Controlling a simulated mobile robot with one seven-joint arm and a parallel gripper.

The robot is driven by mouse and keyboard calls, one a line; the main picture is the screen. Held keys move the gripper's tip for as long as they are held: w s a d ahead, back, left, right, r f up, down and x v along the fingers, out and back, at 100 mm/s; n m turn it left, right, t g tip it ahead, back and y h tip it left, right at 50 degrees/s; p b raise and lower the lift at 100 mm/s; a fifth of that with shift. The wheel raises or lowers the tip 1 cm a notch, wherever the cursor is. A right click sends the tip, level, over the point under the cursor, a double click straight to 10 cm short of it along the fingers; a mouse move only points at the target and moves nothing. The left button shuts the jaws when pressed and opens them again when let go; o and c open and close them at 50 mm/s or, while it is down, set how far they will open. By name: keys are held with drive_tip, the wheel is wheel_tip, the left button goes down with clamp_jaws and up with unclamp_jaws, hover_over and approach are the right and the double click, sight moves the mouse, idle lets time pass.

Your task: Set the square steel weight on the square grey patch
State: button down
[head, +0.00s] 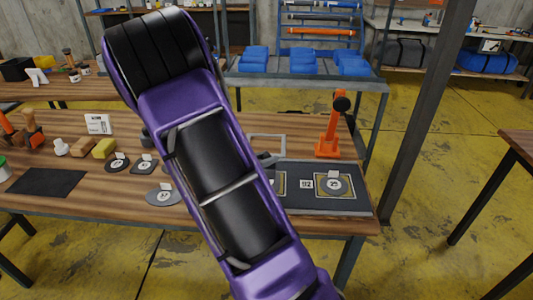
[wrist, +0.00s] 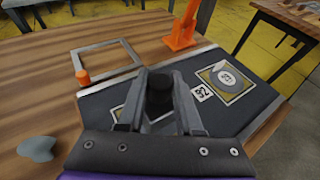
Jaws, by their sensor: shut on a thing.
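In the wrist view my gripper (wrist: 161,80) is shut on a dark, black-topped thing (wrist: 160,97), seemingly the steel weight; its base shape is mostly hidden. It is over the near left part of a dark mat (wrist: 255,122). Beneath and beside the fingers is a pale-yellow outlined patch (wrist: 118,113), mostly covered, so I cannot tell its shape inside. In the head view my arm hides the gripper and held thing, and part of this outlined patch (head: 281,183) shows beside the arm. I cannot tell whether the held thing touches the mat.
The mat's right patch holds a round grey piece (wrist: 229,78) labelled 23, beside a 92 card (wrist: 202,92). An orange stand (head: 328,140) and a grey square frame (wrist: 107,62) are behind the mat. Several labelled dark pieces (head: 118,163) lie left of my arm.

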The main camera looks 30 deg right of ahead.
drive_tip(key=shift+f+b, duration=0.35)
drive_tip(key=shift+f, duration=1.45)
drive_tip(key=shift+f, duration=0.2)
drive_tip(key=c, duration=0.6)
unclamp_jaws()
drive_tip(key=shift+a+r, duration=0.1)
drive_tip(key=shift+r, duration=0.15)
drive_tip(key=p+v, duration=0.1)
drive_tip(key=v, duration=1)
drive_tip(key=shift+s+a, duration=0.2)
drive_tip(key=shift+a, duration=0.15)
